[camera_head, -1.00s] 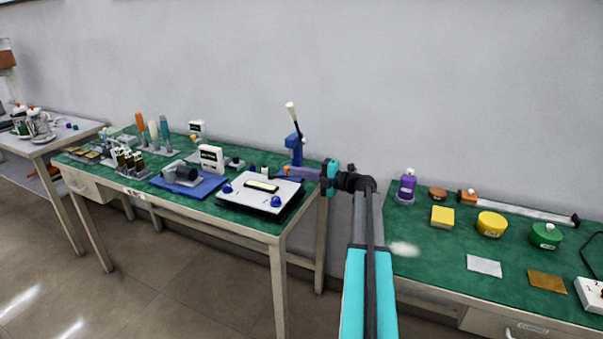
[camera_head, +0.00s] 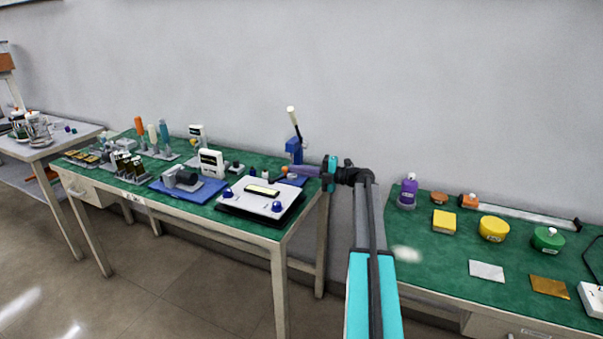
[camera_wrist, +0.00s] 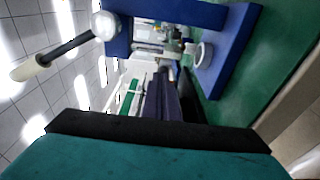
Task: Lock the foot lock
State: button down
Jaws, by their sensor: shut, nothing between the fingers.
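I cannot make out a foot lock in either view. My gripper (camera_head: 277,178) is shut and empty. It points left over the right end of the left green bench (camera_head: 228,216), at the foot of a blue lever press (camera_head: 294,150). In the wrist view my shut fingers (camera_wrist: 165,90) point at the opening beside the blue press frame (camera_wrist: 238,45). The press's white-tipped lever (camera_wrist: 28,68) sticks out at the left there. Whether my fingers touch the press cannot be told. Glass jars with red tops (camera_head: 37,124), possibly the canister pumps, stand on the far-left table.
The right bench (camera_head: 450,270) holds a purple bottle (camera_head: 408,190) and yellow and green containers. Open floor (camera_head: 150,290) lies in front.

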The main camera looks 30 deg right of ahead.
jog(key=shift+w+d, duration=0.3)
jog(key=shift+w, duration=0.5)
jog(key=shift+w+a, duration=0.15)
jog(key=shift+w, duration=0.6)
jog(key=shift+v, duration=3.6)
jog(key=shift+s, duration=0.15)
jog(key=shift+r, duration=0.1)
